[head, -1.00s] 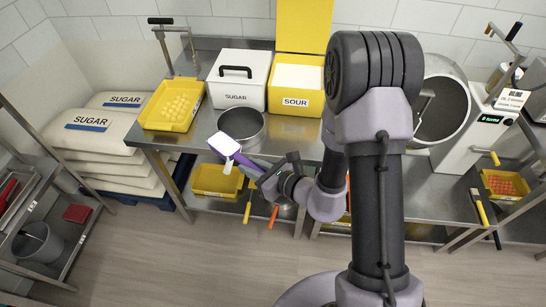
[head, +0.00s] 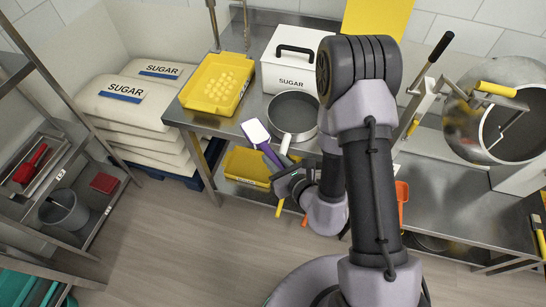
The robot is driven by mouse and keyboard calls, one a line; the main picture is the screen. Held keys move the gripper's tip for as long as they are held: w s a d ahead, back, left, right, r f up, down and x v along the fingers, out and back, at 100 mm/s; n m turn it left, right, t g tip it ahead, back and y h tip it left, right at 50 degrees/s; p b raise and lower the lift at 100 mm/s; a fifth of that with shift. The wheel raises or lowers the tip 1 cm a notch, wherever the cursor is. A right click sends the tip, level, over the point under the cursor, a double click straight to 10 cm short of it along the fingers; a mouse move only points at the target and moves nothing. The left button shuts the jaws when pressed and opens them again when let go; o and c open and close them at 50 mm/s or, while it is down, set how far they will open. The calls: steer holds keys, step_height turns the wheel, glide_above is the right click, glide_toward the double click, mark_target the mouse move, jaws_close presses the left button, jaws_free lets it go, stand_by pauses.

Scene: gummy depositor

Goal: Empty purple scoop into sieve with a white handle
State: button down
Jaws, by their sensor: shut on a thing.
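The purple scoop (head: 270,153) is filled with white powder (head: 255,131). My gripper (head: 281,172) is shut on the scoop's handle and holds it out over the front edge of the steel table. The scoop's head is just left of the sieve, roughly level in this view and not over its opening. The sieve (head: 293,113) is a round grey metal vessel standing on the table, with its white handle (head: 286,144) pointing toward the front. The inside of the sieve looks dark. My fingertips are small and partly hidden by the wrist.
Sugar sacks (head: 128,95) are stacked at left. A tilted metal drum (head: 510,110) stands at right. The floor (head: 160,240) in front is clear.

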steer(key=shift+m+y, duration=0.4)
steer(key=shift+m, duration=0.4)
steer(key=shift+w+d+r, duration=0.2)
steer(key=shift+d+r, duration=0.15)
steer(key=shift+r, duration=0.25)
steer(key=shift+w+d+r, duration=0.2)
steer(key=shift+d+r, duration=0.2)
steer(key=shift+r, duration=0.2)
steer(key=shift+w+d+r, duration=0.2)
steer(key=shift+d+r, duration=0.15)
steer(key=shift+r, duration=0.25)
steer(key=shift+b, duration=0.4)
steer(key=shift+w+d, duration=0.1)
steer(key=shift+d+r, duration=0.1)
steer(key=shift+w+d+r+m+g+y+p, duration=0.1)
steer(key=shift+w+d+m+g+y+p, duration=0.15)
steer(key=shift+d+m+p, duration=0.2)
steer(key=shift+w+d+r+m+g+y+p, duration=0.15)
steer(key=shift+d+m+y+p, duration=0.15)
steer(key=shift+d, duration=0.2)
steer(key=shift+f, duration=0.1)
steer(key=shift+w+d+r+m+y+p, duration=0.1)
steer(key=shift+w+d+m+y+p, duration=0.4)
steer(key=shift+d+m, duration=0.35)
steer(key=shift+w+d+r+m+y+p, duration=0.1)
steer(key=shift+w+d+m+y+p, duration=0.3)
steer(key=shift+d+m+p, duration=0.45)
steer(key=shift+w+d+r+m+y+p, duration=0.1)
steer(key=shift+w+d+m+y+p, duration=0.4)
steer(key=shift+m, duration=0.55)
